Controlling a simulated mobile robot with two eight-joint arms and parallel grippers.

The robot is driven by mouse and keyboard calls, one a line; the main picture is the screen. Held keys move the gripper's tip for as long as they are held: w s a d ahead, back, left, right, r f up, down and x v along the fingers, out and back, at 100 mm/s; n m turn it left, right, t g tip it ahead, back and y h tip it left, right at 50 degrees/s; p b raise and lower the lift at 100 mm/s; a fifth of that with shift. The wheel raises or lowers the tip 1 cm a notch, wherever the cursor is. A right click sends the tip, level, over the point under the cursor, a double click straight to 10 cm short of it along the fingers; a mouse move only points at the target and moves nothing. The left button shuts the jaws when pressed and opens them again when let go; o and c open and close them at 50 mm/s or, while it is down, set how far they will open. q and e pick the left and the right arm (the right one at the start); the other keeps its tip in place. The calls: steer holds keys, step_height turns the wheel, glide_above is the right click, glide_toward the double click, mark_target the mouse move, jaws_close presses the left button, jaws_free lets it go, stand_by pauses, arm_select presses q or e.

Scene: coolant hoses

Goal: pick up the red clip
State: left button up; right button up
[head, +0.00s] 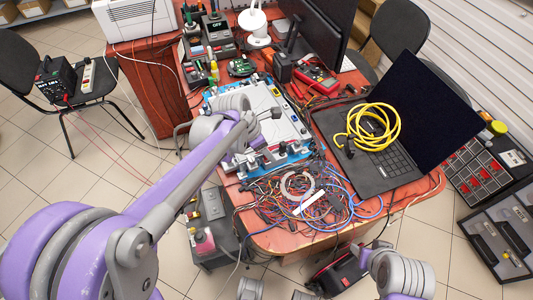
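No red clip can be picked out with certainty. Small red pieces (296,90) lie on the red-brown table (275,240) beside the red multimeter (318,77), too small to identify. My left gripper (266,128) is over the white board in the blue-edged fixture (280,160), partly hidden by its own wrist. Its finger state is unclear, and I see nothing clearly held. My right arm shows only at the lower right edge; its gripper is not in view.
A wire tangle (310,200) covers the table front. A yellow coiled hose (374,127) lies on the open laptop (385,170). A monitor (318,28) and a white lamp (255,27) stand behind. A case with red parts (480,172) is at right.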

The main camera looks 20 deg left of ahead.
arm_select(q)
steer(key=shift+c, duration=0.3)
jaws_close()
step_height(320, 180, up, 10)
steer(key=shift+p, duration=0.7)
step_height(320, 180, up, 3)
steer(key=shift+r+p, duration=0.1)
steer(key=shift+p, duration=0.95)
